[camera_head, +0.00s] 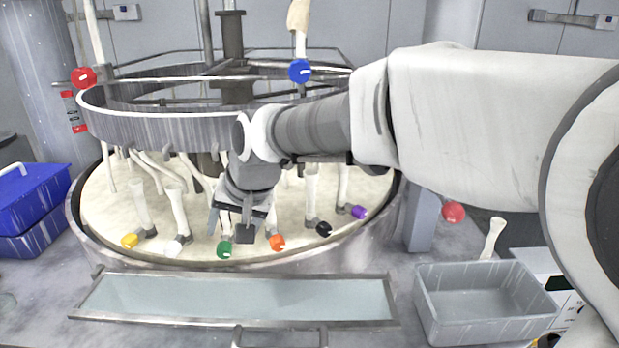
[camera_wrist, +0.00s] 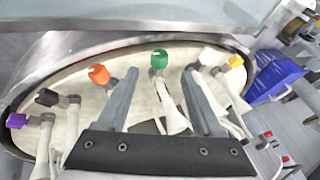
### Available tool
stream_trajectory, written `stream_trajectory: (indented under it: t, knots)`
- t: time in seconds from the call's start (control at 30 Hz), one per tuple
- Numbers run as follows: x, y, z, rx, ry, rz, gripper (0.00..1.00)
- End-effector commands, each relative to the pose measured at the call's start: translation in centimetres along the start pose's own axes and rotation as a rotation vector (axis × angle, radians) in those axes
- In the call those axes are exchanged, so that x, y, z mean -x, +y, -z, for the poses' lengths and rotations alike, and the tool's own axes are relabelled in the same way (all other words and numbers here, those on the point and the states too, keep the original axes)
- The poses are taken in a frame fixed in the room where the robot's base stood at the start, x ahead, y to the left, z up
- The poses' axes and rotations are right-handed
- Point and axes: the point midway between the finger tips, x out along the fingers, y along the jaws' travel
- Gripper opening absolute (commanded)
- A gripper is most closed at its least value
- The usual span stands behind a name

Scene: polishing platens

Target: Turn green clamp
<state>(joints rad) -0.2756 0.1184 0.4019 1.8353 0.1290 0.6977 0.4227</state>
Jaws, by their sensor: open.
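The green clamp (camera_head: 225,247) is a small round knob at the front of the round platen (camera_head: 100,215), near the lower end of a pale bone-like piece. In the wrist view the green clamp (camera_wrist: 159,59) lies beyond my fingertips, between the lines of the two fingers. My gripper (camera_head: 236,222) hangs above and close to the green clamp in the head view. It is open and empty, with its two fingers apart in the wrist view (camera_wrist: 160,82). The fingers do not appear to touch the clamp.
An orange clamp (camera_head: 277,242) sits right of the green one, a white clamp (camera_head: 173,248) left. Yellow (camera_head: 130,241), black (camera_head: 323,229) and purple (camera_head: 358,212) clamps line the rim. A metal ring (camera_head: 150,128) stands above. A grey bin (camera_head: 485,305) is at right, blue boxes (camera_head: 35,195) at left.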

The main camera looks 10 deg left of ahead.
Motion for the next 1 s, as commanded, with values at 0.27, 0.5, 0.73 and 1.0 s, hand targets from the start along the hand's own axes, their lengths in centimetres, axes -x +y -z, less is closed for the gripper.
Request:
stream_trajectory:
  t: [0.27, 0.5, 0.73, 1.0]
  knots:
    - [-5.3, 0.0, -0.1, 0.001, -0.003, 0.0, 0.68]
    - [-7.1, 0.0, 0.0, 0.0, 0.001, 0.0, 0.68]
    - [-7.2, 0.0, 0.0, 0.0, 0.001, 0.0, 0.68]
    - [-7.2, 0.0, 0.0, 0.0, 0.001, 0.0, 0.32]
